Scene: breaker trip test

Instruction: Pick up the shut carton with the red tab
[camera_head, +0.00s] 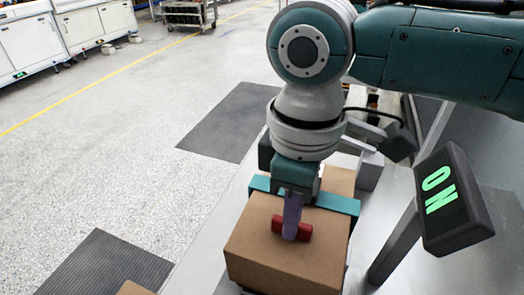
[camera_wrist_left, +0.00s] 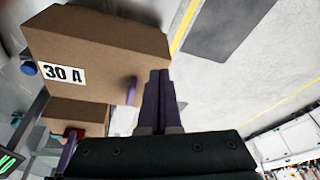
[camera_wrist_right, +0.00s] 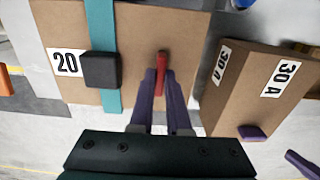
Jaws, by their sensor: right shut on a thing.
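The brown carton with the red tab (camera_head: 268,252) has a teal strap (camera_head: 338,201) around it and looks shut. In the right wrist view the carton (camera_wrist_right: 185,40) carries a "20" label and a black block on its strap. My right gripper (camera_head: 292,228) comes down from above and is shut on the red tab (camera_wrist_right: 162,72). Whether the carton is clear of its support cannot be told. My left gripper (camera_wrist_left: 160,80) has its fingers together, empty, beside another brown carton marked "30 A" (camera_wrist_left: 100,50).
The "30 A" carton (camera_wrist_right: 245,85) stands close beside the strapped one and has a purple tab (camera_wrist_right: 252,132). Another carton (camera_head: 338,180) lies behind my right gripper. A post carries an "ON" display (camera_head: 452,198) at right. Open floor (camera_head: 120,165) lies left.

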